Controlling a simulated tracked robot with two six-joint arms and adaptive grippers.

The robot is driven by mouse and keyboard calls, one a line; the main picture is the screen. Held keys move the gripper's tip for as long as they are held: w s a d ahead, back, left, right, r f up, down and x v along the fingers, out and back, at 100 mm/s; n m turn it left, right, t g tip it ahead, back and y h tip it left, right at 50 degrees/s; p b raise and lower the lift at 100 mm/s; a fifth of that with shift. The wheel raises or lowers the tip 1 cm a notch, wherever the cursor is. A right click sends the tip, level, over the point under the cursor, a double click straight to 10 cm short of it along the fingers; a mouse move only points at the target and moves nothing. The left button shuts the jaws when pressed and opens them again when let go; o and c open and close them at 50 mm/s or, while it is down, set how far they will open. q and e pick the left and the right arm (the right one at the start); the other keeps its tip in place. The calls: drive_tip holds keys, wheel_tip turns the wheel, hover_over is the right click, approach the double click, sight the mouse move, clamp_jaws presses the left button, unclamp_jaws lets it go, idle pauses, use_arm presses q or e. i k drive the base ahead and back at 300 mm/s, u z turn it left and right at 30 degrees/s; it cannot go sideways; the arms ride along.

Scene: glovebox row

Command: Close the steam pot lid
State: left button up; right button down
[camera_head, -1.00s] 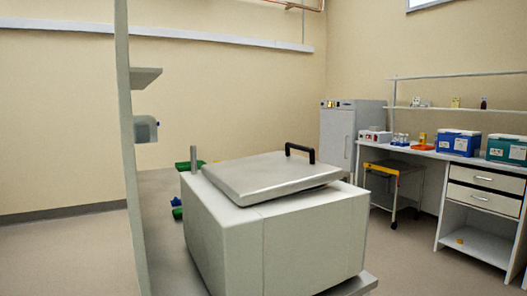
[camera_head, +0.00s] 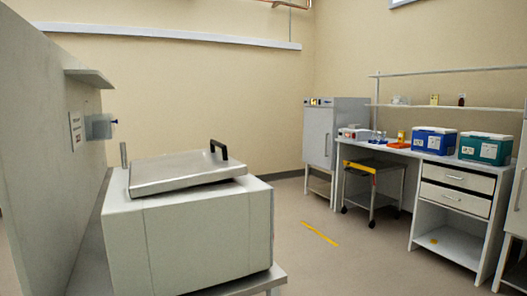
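The steam pot (camera_head: 195,228) is a pale boxy unit on a grey table at the lower left. Its flat metal lid (camera_head: 180,172) lies over the top, slightly tilted, with a narrow dark gap under its near edge. A black handle (camera_head: 219,149) stands up at the lid's right side. Neither of my grippers shows in this view, and nothing touches the lid.
A grey partition (camera_head: 45,140) rises left of the pot. The floor between, with a yellow strip (camera_head: 320,234), is clear.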

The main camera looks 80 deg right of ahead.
sight(150, 176)
drive_tip(key=k, duration=0.65)
drive_tip(key=u, duration=1.55)
drive_tip(key=i, duration=0.1)
drive_tip(key=z, duration=3.25)
drive_tip(key=i, duration=0.6)
drive_tip(key=u, duration=0.45)
drive_tip(key=k, duration=0.75)
drive_tip(key=z, duration=0.15)
drive_tip(key=i, duration=0.8)
drive_tip(key=u, duration=0.05)
